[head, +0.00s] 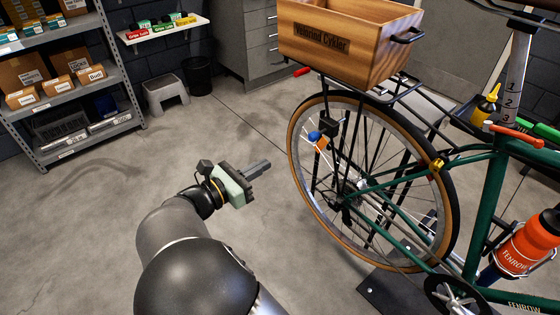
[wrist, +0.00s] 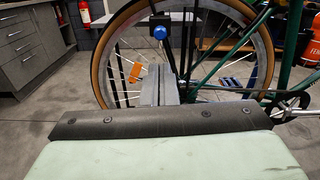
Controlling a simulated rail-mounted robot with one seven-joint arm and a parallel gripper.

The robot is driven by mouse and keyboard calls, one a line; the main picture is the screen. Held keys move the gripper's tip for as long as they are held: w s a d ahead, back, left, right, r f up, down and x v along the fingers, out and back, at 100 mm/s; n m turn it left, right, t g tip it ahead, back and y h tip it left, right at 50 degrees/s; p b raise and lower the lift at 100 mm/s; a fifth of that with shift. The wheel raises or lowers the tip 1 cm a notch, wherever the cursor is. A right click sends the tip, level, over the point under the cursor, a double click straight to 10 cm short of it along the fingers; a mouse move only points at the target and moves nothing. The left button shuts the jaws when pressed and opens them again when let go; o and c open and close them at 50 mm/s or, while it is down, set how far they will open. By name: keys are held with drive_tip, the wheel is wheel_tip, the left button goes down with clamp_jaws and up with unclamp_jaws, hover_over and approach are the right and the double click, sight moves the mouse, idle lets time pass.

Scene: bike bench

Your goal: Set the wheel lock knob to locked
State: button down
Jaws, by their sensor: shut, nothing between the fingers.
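The bicycle's rear wheel (head: 292,150) stands upright, with a small black lock box (head: 328,124) mounted near its upper left part. A blue knob (head: 314,136) sits on this box. The knob also shows in the wrist view (wrist: 160,32), above and beyond the fingertips. Its setting is too small to read. My gripper (head: 267,163) is left of the wheel and lower in the picture than the knob. Its fingers are shut and empty, pointing toward the wheel. The closed fingers also show in the wrist view (wrist: 159,72), apart from the knob.
An orange piece (head: 321,144) is by the spokes just below the knob. A wooden crate (head: 340,45) sits on the rear rack above. The green frame (head: 487,200) extends right. A grey step stool (head: 166,95) stands behind on the floor. The floor around my gripper is clear.

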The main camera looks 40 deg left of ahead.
sight(309, 138)
drive_tip(key=shift+m, duration=0.4)
drive_tip(key=w, duration=0.4)
drive_tip(key=w+d+b, duration=0.1)
drive_tip(key=w, duration=0.4)
drive_tip(key=w+d+b, duration=0.1)
drive_tip(key=w, duration=0.3)
drive_tip(key=shift+w+d, duration=0.2)
drive_tip(key=shift+w, duration=0.05)
drive_tip(key=shift+a, duration=0.1)
